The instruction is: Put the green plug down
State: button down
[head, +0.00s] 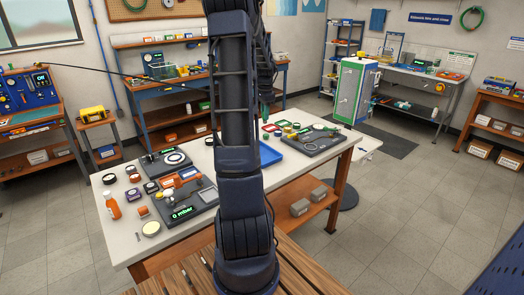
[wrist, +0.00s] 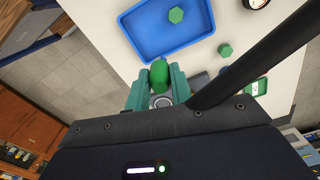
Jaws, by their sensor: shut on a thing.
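The green plug (wrist: 159,72) is in the wrist view, held between the two teal fingers of my gripper (wrist: 160,84). The gripper is shut on it. The plug's lower part is hidden by the fingers. A blue tray (wrist: 134,30) lies just beyond the gripper on the white table, with a green hexagonal piece (wrist: 176,15) inside it. The tray also shows in the head view (head: 270,155), partly behind my arm. How high the plug is above the table, I cannot tell. In the head view my arm hides most of the gripper area.
Another green hexagonal piece (wrist: 225,50) stands on the table right of the tray. A round gauge (wrist: 257,2) is at the top edge. A dark test plate (head: 310,142) sits right of the tray; a unit with a green display (head: 182,212) is at the left.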

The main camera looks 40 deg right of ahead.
notch_tip(320, 180, down, 19)
jog(key=shift+r, duration=0.2)
dwell(0.4)
jog(key=shift+f, duration=0.15)
jog(key=c, duration=1.2)
grip_release()
jog(key=shift+c, duration=0.2)
